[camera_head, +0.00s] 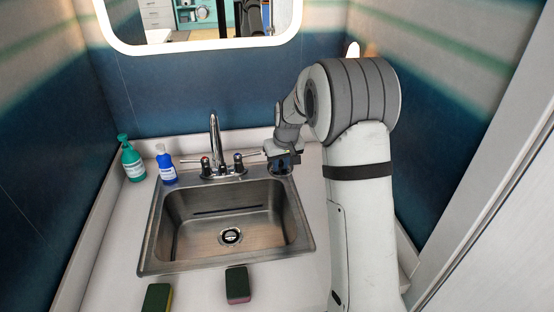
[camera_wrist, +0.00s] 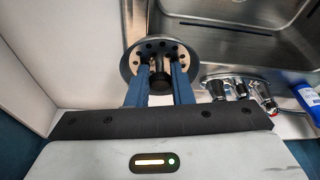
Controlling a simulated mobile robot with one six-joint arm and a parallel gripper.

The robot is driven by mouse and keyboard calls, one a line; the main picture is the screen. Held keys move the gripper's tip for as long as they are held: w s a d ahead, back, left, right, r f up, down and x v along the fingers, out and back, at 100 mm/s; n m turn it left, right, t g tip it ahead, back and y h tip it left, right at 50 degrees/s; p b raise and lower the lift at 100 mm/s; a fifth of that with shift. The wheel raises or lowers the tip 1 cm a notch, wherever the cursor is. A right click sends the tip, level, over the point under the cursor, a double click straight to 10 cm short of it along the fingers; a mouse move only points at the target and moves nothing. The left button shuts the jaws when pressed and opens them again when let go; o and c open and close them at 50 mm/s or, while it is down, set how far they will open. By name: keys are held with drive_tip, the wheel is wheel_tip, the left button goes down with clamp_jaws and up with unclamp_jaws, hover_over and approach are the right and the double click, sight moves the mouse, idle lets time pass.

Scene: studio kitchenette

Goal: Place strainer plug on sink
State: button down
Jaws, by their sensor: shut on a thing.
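The strainer plug (camera_wrist: 147,48) is a round metal disc with a ring of holes and a dark central knob. My gripper (camera_wrist: 160,72) has its two blue fingers shut on the knob, seen from above in the wrist view. In the head view my gripper (camera_head: 284,160) is at the back right corner of the steel sink (camera_head: 160,245), right of the faucet. The plug is mostly hidden there, and I cannot tell whether it touches the rim or counter. The sink also shows in the wrist view (camera_wrist: 235,35). Its basin is empty, with a round drain (camera_head: 231,236) in the floor.
The faucet (camera_head: 215,145) with two handles stands behind the basin, close left of my gripper. A green bottle (camera_head: 131,160) and a blue bottle (camera_head: 166,167) stand at the back left. Two sponges, left (camera_head: 157,298) and right (camera_head: 238,284), lie on the front counter.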

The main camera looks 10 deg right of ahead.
drive_tip(key=w, duration=0.3)
drive_tip(key=w+f+p, duration=0.1)
drive_tip(key=w, duration=0.2)
drive_tip(key=w+p, duration=0.1)
drive_tip(key=w, duration=0.3)
drive_tip(key=shift+f, duration=0.3)
wheel_tip(320, 180, down, 5)
drive_tip(key=shift+p, duration=0.3)
drive_tip(key=shift+w+f, duration=0.15)
drive_tip(key=shift+w, duration=0.25)
drive_tip(key=shift+f, duration=0.2)
drive_tip(key=c, duration=1.7)
unclamp_jaws()
drive_tip(key=shift+f, duration=0.1)
drive_tip(key=shift+c, duration=0.2)
drive_tip(key=o, duration=0.5)
drive_tip(key=shift+c, duration=0.2)
